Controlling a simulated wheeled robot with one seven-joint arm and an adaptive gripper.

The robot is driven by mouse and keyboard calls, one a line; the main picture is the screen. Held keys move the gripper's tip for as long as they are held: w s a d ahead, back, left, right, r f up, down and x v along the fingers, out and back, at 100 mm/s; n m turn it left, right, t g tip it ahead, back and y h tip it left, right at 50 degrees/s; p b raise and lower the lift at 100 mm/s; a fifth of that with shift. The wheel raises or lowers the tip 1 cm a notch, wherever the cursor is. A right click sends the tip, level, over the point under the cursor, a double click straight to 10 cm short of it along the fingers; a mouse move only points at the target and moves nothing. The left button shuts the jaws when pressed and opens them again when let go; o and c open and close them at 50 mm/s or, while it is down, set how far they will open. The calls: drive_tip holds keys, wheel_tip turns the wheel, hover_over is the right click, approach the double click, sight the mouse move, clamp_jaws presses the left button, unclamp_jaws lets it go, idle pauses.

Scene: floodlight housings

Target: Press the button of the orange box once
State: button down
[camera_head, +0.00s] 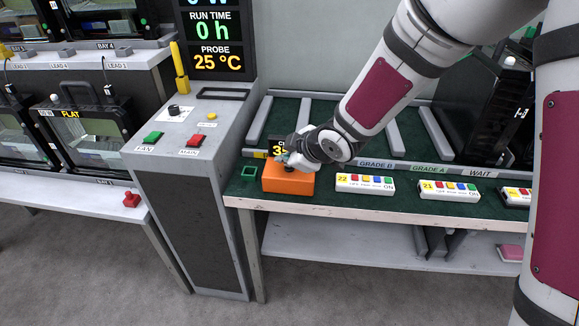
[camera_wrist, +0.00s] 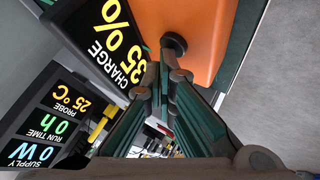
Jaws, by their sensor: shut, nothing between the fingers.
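The orange box (camera_head: 287,182) stands on the green bench top, at its left front. In the wrist view the orange box (camera_wrist: 205,30) fills the top middle, with a round black button (camera_wrist: 174,42) on its face. My gripper (camera_head: 287,163) is shut and empty, over the top of the box. In the wrist view the closed fingertips of my gripper (camera_wrist: 160,72) are close to the button; I cannot tell whether they touch it. In the head view my gripper mostly hides the button. A display on the box's far side reads CHARGE 35% (camera_wrist: 118,45).
A grey console (camera_head: 190,135) with green and red buttons stands to the left. An empty green square frame (camera_head: 249,172) lies left of the box. White button strips (camera_head: 365,184) lie to the right. Grey rails (camera_head: 330,120) are behind.

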sight(287, 169)
idle(0.4)
drive_tip(key=shift+r+p, duration=0.75)
drive_tip(key=shift+r, duration=0.1)
wheel_tip(287, 169, up, 5)
drive_tip(key=p, duration=0.5)
idle(0.6)
